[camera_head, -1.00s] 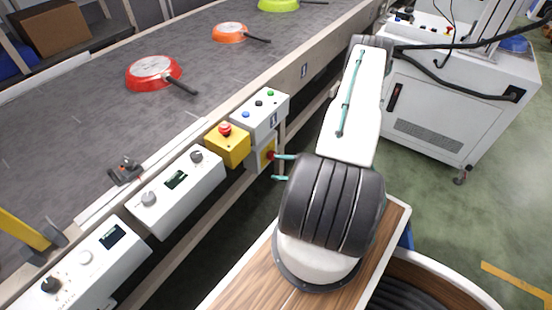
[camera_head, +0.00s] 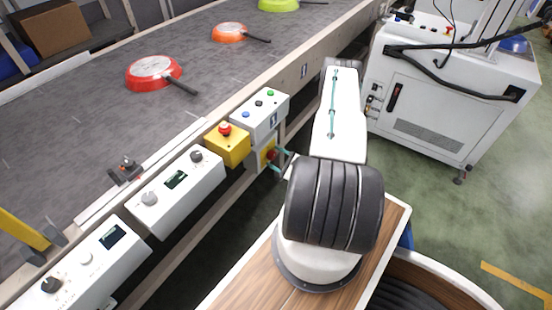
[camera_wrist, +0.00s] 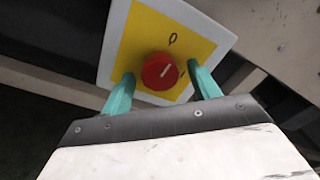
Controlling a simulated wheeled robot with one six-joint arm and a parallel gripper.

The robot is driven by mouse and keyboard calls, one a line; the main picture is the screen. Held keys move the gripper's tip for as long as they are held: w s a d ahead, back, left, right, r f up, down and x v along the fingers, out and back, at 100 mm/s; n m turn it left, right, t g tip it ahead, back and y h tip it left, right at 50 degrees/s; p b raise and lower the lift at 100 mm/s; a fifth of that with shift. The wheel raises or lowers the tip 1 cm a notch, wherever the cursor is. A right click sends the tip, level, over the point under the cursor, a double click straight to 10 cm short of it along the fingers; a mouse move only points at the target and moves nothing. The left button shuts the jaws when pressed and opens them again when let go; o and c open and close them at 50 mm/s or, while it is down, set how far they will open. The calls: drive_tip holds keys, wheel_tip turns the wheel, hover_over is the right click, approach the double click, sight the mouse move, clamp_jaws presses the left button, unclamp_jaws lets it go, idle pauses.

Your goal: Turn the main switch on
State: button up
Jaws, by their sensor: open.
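The main switch is a red rotary knob (camera_wrist: 160,71) on a yellow plate (camera_wrist: 185,32) set in a pale box. My gripper (camera_wrist: 163,80) is open, one teal finger on each side of the knob. I cannot tell whether the fingers touch it. In the head view the knob (camera_head: 271,155) sits below the button box, with my gripper (camera_head: 281,161) at it.
A yellow box with a red emergency button (camera_head: 225,129) and a white button box (camera_head: 260,115) are just above the switch. The conveyor belt (camera_head: 90,120) carries several pans. A white cabinet (camera_head: 440,100) stands at the right.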

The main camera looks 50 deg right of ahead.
drive_tip(key=shift+w, duration=0.1)
drive_tip(key=c, duration=1)
drive_tip(key=shift+o, duration=0.2)
